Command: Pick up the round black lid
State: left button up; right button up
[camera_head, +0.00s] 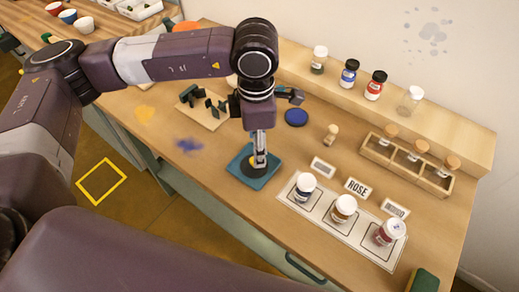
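The round black lid (249,172) appears as a dark disc in the square teal tray (236,167) near the table's front edge. My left gripper (259,162) points straight down over the tray, with its fingertips at the lid. The fingers are seen nearly edge-on and hide part of the lid. I cannot tell whether they are closed on it. My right gripper is not in view.
White-capped jars (305,187) stand on a white mat (325,222) to the right, beside name cards (357,187). A wooden rack (382,156) holds corked vials. A blue disc (296,117) lies behind the tray. More bottles (348,73) line the back ledge.

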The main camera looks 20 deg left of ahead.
aim_at(253, 170)
pick_arm(q)
jog(key=shift+s+a+f, duration=0.15)
jog(key=shift+a+f, duration=0.1)
jog(key=shift+f, duration=0.45)
jog(key=shift+s+f+p, duration=0.6)
jog(key=shift+f+p, duration=0.05)
jog(key=shift+p, duration=0.15)
jog(key=f, duration=0.1)
jog(key=f+p, duration=0.1)
jog(key=f, duration=0.1)
jog(key=shift+w, duration=0.3)
jog(key=shift+f, duration=0.65)
jog(key=shift+c, duration=0.9)
jog(key=c, duration=0.7)
jog(key=shift+c, duration=0.7)
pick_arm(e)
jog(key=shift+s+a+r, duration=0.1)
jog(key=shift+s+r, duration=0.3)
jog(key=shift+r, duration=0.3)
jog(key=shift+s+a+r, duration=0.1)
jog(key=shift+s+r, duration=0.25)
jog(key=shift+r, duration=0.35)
